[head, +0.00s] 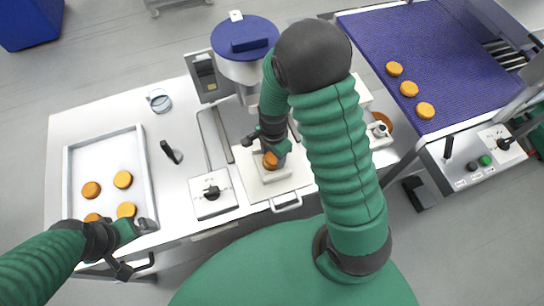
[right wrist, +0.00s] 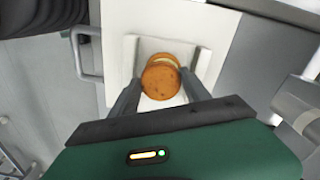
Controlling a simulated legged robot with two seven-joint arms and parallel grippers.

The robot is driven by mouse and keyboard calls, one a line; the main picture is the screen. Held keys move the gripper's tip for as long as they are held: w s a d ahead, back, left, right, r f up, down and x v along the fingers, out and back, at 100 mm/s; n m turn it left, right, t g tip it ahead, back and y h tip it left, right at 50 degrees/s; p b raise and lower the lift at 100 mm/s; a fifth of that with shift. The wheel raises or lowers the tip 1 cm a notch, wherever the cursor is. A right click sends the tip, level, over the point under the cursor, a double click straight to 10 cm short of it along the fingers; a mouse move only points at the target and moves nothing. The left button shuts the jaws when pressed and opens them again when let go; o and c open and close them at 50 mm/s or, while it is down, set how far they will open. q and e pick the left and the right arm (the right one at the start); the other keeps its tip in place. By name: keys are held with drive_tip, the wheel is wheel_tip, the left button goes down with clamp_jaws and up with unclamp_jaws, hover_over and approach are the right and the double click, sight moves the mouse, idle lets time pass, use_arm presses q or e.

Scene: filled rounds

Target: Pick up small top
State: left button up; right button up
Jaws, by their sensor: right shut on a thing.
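The small top is an orange-brown round (right wrist: 161,82) lying over a second, similar round (right wrist: 168,59) in a white holder (right wrist: 200,66). In the right wrist view the two fingers of my right gripper (right wrist: 160,88) are shut on its sides. In the head view my right gripper (head: 272,156) reaches down over the holder, and part of a round (head: 270,160) shows beneath it. My left gripper (head: 140,226) is at the front right corner of the tray (head: 104,146); its jaw opening is unclear.
Several rounds, one of them a biscuit-like round (head: 123,179), lie in the tray at left. A machine with a blue lid (head: 245,35) stands behind the holder. A blue conveyor belt (head: 440,60) with 3 rounds is at right. A control box (head: 212,192) sits left of the holder.

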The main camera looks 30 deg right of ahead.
drive_tip(key=shift+d+r+p, duration=0.3)
drive_tip(key=shift+r+p, duration=0.05)
drive_tip(key=shift+p, duration=0.05)
wheel_tip(320, 180, up, 3)
drive_tip(key=p, duration=0.3)
drive_tip(key=shift+a, duration=0.15)
drive_tip(key=s+a+r+p, duration=0.15)
drive_tip(key=s+a, duration=0.35)
drive_tip(key=s, duration=0.5)
wheel_tip(320, 180, up, 2)
drive_tip(key=n+p, duration=0.6)
drive_tip(key=p, duration=0.5)
hover_over(274, 157)
drive_tip(key=a, duration=0.1)
drive_tip(key=shift+w+r, duration=0.1)
drive_tip(key=shift+w, duration=0.1)
drive_tip(key=shift+w+d, duration=0.1)
drive_tip(key=shift+d, duration=0.2)
drive_tip(key=shift+f+b, duration=0.2)
drive_tip(key=shift+b, duration=0.15)
drive_tip(key=shift+d+f+b, duration=0.1)
drive_tip(key=shift+f+b, duration=0.55)
drive_tip(key=shift+f, duration=0.1)
drive_tip(key=f+b, duration=0.2)
drive_tip(key=f, duration=0.1)
drive_tip(key=shift+a+f+b, duration=0.2)
drive_tip(key=shift+a+b, duration=0.05)
drive_tip(key=shift+b, duration=0.15)
drive_tip(key=shift+f, duration=0.3)
drive_tip(key=shift+d, duration=0.1)
